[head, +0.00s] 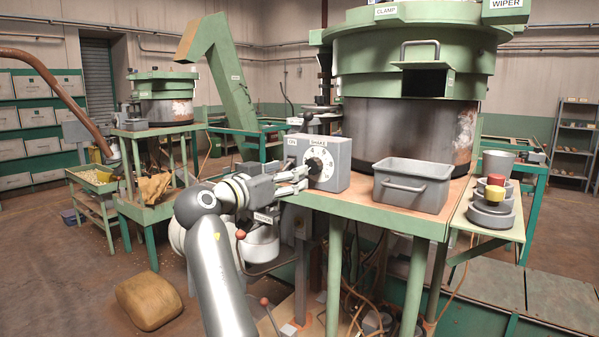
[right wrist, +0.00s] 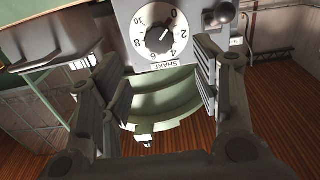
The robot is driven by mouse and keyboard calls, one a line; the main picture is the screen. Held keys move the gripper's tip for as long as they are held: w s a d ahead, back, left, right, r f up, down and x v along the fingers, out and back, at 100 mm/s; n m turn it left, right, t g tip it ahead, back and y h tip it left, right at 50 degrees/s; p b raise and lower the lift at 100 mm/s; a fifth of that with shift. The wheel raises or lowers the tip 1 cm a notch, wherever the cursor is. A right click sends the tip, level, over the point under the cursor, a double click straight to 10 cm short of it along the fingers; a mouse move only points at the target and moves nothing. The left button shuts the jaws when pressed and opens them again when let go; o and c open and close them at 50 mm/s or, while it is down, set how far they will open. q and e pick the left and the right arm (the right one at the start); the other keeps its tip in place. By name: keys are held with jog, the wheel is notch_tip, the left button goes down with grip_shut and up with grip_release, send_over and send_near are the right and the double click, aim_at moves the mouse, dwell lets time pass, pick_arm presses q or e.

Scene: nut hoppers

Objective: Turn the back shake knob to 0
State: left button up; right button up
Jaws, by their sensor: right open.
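In the head view a grey control box (head: 338,178) with a white SHAKE dial stands at the left edge of the near green table. Its black shake knob (head: 314,166) faces left-front. In the right wrist view the knob (right wrist: 160,40) appears upside down in the scale, with a light mark at its upper right; the exact number is hard to read. My right gripper (head: 303,181) is beside the dial face in the head view. In the right wrist view its fingers (right wrist: 160,92) are spread and empty, the knob beyond them. My left gripper is not in view.
A green sieve machine (head: 405,60) and a grey bin (head: 412,186) stand on the near table. A second machine (head: 165,100) stands farther back left. A brown sack (head: 149,301) lies on the floor.

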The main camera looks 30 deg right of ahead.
jog(key=shift+v, duration=1.2)
